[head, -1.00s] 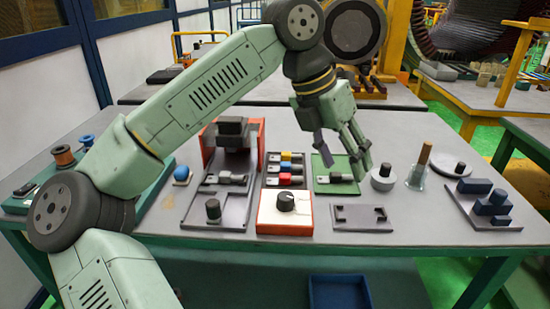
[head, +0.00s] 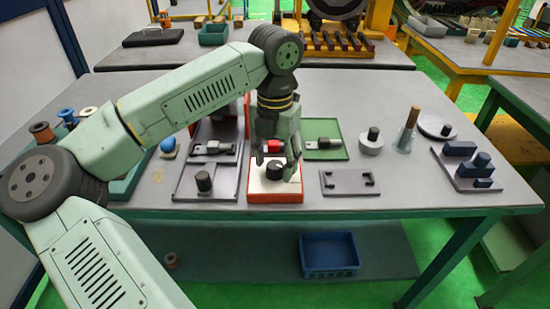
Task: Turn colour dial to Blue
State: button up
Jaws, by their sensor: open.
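The colour dial is a black round knob (head: 274,170) on a white-topped panel with an orange-red base (head: 262,197), near the front edge of the table. My gripper (head: 278,168) is open and points down over the dial, its fingers close to the knob. I cannot tell whether the fingers touch it. The gripper hides most of the other coloured blocks behind the panel. The dial's pointer and colour marks are too small to read.
A blue crate (head: 329,252) sits on the lower shelf. Bare table lies along the front edge.

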jog(key=shift+f, duration=0.2)
jog(key=c, duration=1.1)
jog(key=shift+c, duration=0.2)
